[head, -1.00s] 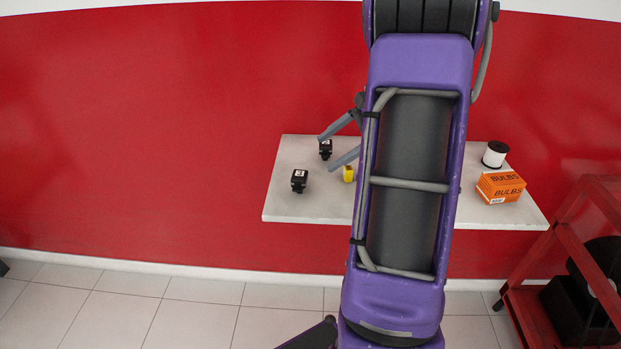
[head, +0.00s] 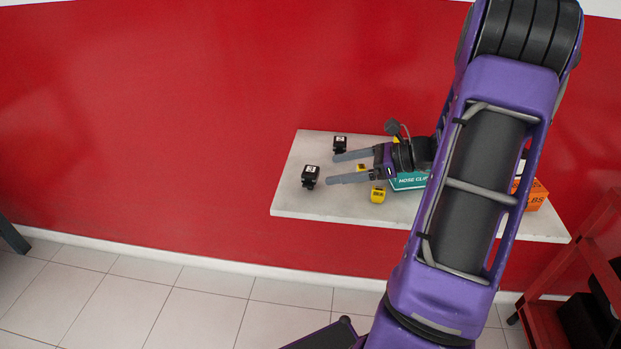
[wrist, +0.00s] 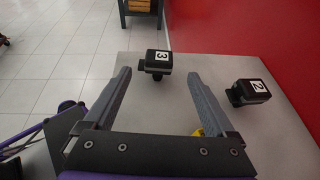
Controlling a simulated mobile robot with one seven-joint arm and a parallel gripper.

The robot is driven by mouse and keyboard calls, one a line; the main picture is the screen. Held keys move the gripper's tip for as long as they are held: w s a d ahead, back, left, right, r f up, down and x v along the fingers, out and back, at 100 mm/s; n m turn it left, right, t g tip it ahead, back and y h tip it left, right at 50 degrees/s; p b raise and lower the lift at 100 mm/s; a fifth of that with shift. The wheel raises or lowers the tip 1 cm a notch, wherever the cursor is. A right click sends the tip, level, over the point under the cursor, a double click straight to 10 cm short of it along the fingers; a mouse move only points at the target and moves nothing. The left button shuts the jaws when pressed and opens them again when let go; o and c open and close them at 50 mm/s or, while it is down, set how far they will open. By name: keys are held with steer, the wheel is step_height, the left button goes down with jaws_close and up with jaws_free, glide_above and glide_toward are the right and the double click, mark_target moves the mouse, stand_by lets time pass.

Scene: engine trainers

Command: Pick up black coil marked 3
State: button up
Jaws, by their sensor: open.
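The black coil marked 3 (wrist: 158,62) stands on the shelf, ahead of my fingertips and between their lines in the wrist view. In the head view this coil (head: 310,176) is at the left of the shelf. A second black coil, marked 2 (wrist: 249,91), stands to the right in the wrist view and farther back in the head view (head: 340,144). My gripper (head: 332,168) is open and empty, with its fingers pointing left toward the coils. Its two grey fingers also show in the wrist view (wrist: 157,79).
The pale shelf (head: 300,206) stands against a red wall. A yellow part (head: 377,194) lies just below my gripper's fingers. A teal hose-clip box (head: 409,181) is partly behind my gripper. An orange bulbs box (head: 536,195) is at the right, partly hidden by my arm.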

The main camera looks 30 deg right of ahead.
mark_target(316, 171)
steer(key=b+x, duration=0.1)
steer(key=x, duration=0.6)
steer(key=shift+w+a, duration=0.15)
steer(key=shift+a, duration=0.25)
steer(key=c, duration=1.4)
